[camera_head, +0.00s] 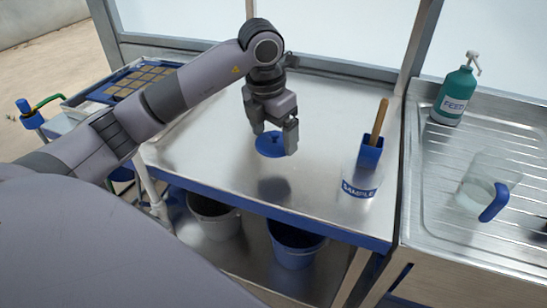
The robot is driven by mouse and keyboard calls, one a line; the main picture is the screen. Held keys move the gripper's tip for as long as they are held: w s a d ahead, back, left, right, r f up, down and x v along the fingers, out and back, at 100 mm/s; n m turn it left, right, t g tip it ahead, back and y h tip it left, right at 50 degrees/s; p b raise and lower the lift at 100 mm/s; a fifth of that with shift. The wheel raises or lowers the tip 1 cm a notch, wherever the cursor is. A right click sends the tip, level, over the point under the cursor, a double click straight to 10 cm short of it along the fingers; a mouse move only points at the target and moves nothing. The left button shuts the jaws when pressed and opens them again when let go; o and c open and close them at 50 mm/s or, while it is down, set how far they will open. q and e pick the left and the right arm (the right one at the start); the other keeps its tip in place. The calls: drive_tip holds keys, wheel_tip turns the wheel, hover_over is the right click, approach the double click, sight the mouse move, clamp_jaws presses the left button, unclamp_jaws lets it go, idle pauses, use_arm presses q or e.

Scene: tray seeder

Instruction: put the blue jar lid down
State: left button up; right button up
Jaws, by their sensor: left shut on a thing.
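The blue jar lid (268,147) is a round blue disc in the middle of the view. My left gripper (274,138) is shut on it from above, and the fingers hide part of the lid. The lid is over the steel table (215,140); a dark patch shows on the tabletop below it, so it looks held above the surface. My right gripper is not in view.
A clear container marked SAMPLE (358,183) holds a blue scoop (370,152) at the table's right. A FEED pump bottle (455,94) and a clear jug (484,188) stand on the right drainer. A seed tray (140,82) is at left. The table's middle is clear.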

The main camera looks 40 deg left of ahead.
sight(275, 167)
use_arm(q)
wheel_tip(275, 167, down, 7)
drive_tip(key=shift+r, duration=0.15)
idle(0.4)
drive_tip(key=o, duration=0.8)
drive_tip(key=shift+r, duration=0.15)
drive_tip(key=r, duration=0.4)
drive_tip(key=s+r, duration=0.1)
drive_tip(key=r, duration=0.6)
drive_tip(key=shift+s+a+r, duration=0.1)
drive_tip(key=shift+s+r, duration=0.2)
drive_tip(key=shift+s, duration=0.1)
